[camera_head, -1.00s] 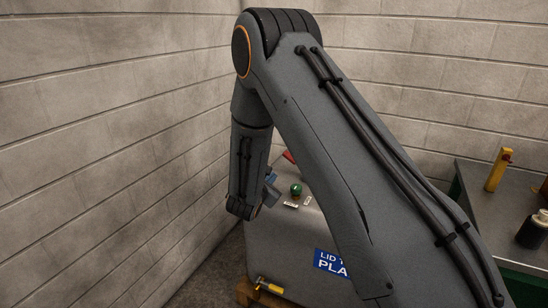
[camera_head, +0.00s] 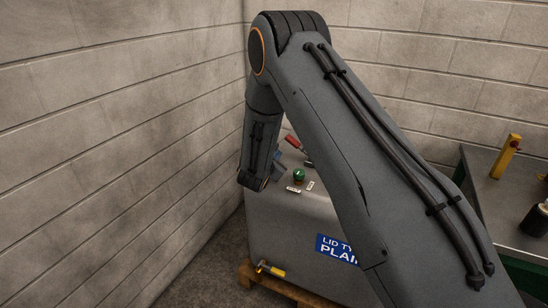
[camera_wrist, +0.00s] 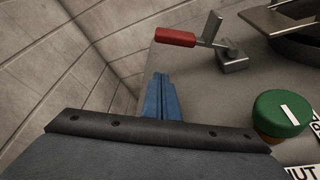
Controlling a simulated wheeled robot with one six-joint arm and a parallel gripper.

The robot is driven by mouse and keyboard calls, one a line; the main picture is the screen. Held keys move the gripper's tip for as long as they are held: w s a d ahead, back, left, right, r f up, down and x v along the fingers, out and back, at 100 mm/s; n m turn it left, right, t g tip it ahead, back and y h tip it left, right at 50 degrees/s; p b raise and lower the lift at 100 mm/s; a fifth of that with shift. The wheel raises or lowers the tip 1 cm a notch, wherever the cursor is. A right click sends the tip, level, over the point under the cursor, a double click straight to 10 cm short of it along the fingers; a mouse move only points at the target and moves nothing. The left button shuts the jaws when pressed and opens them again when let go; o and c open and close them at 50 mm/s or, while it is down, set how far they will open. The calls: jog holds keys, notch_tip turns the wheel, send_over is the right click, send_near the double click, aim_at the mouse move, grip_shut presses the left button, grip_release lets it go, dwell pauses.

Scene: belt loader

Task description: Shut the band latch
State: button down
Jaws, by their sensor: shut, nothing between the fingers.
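A metal lever with a red grip (camera_wrist: 175,37), which looks like the band latch, stands on the top of a grey housing (camera_wrist: 240,85). The lever is raised at a slant from a small metal block (camera_wrist: 232,57). In the head view the red grip (camera_head: 292,142) shows just left of my arm. My gripper's blue fingers (camera_wrist: 161,98) are together and empty. They appear below the red grip in the wrist view and look apart from it. In the head view my gripper (camera_head: 277,160) is mostly hidden behind my wrist.
A green button (camera_wrist: 281,112) and white labels are on the housing top, right of my gripper. A dark round rim (camera_wrist: 300,45) is at the far right. Block walls (camera_head: 110,130) close in at left and behind. A bench (camera_head: 500,205) stands right.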

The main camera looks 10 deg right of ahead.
aim_at(299, 146)
jog(key=x, duration=0.3)
jog(key=r, duration=0.1)
jog(key=d+p, duration=0.1)
jog(key=r, duration=0.1)
jog(key=shift+s+d+r, duration=0.2)
jog(key=shift+s+r, duration=0.1)
jog(key=shift+r, duration=0.05)
jog(key=shift+s+d+r+p, duration=0.15)
jog(key=shift+d+r+p, duration=0.1)
jog(key=shift+r+p, duration=0.1)
jog(key=shift+b, duration=0.35)
